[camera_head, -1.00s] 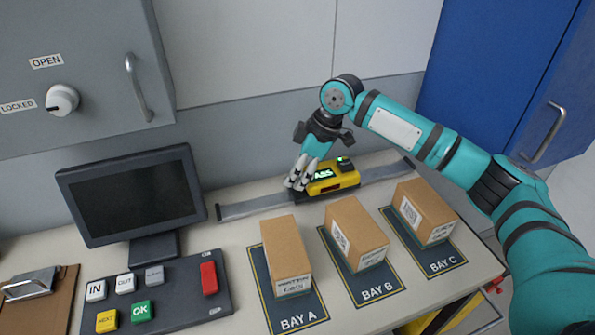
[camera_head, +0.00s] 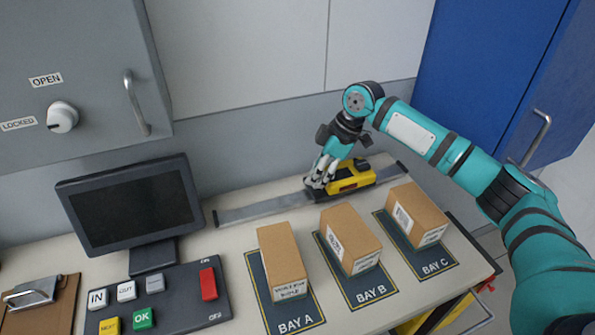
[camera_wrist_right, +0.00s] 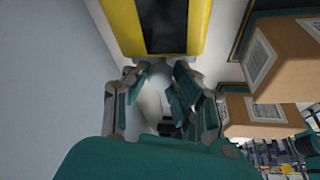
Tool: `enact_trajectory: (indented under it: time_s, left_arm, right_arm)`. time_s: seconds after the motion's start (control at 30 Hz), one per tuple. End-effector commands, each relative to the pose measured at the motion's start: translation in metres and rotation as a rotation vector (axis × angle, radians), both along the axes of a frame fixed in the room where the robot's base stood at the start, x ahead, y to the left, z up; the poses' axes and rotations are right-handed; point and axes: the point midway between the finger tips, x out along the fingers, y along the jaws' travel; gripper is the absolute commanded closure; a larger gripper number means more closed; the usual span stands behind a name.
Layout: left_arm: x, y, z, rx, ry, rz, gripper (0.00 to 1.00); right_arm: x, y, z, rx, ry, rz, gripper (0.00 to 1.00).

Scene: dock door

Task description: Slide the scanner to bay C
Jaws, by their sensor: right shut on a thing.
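The yellow and black scanner (camera_head: 352,177) sits on a grey rail (camera_head: 262,209) along the back of the counter. It stands right of the rail's middle, roughly behind the gap between the bay B mat (camera_head: 376,297) and the bay C mat (camera_head: 437,268). My right gripper (camera_head: 320,181) is shut on the scanner at its left end. In the right wrist view the scanner (camera_wrist_right: 192,20) fills the top middle, just beyond the gripper fingers (camera_wrist_right: 160,97); the exact contact is hard to see. My left gripper is not in view.
Cardboard boxes stand on bay A (camera_head: 281,258), bay B (camera_head: 350,238) and bay C (camera_head: 418,213), in front of the rail. A monitor (camera_head: 132,205) and a button panel (camera_head: 187,305) are at left. The rail right of the scanner is clear.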

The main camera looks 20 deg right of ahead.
Motion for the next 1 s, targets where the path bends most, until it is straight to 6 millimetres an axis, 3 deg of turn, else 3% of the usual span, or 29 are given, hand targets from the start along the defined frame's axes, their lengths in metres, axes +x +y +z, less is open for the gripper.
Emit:
enact_trajectory:
  time_s: [0.03,0.2,0.4,0.6,0.93,0.97,1.0]
  left_arm:
    - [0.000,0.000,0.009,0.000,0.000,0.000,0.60]
    - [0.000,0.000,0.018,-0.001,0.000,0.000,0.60]
    - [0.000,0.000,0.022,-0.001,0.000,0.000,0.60]
    - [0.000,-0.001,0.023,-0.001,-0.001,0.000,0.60]
    - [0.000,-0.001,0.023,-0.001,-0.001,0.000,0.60]
    - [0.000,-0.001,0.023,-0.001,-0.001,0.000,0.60]
    - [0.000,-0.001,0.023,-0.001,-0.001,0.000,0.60]
  right_arm:
    - [0.001,-0.015,0.004,0.000,0.003,-0.010,1.00]
    - [0.002,-0.055,0.003,0.001,0.000,-0.007,1.00]
    - [0.004,-0.087,0.002,0.003,-0.001,-0.004,1.00]
    - [0.004,-0.100,0.002,0.001,-0.003,-0.002,1.00]
    - [0.005,-0.103,0.002,-0.002,-0.005,-0.003,1.00]
    - [0.005,-0.103,0.002,-0.002,-0.006,-0.004,0.73]
    - [0.005,-0.103,0.002,-0.002,-0.005,-0.005,0.68]
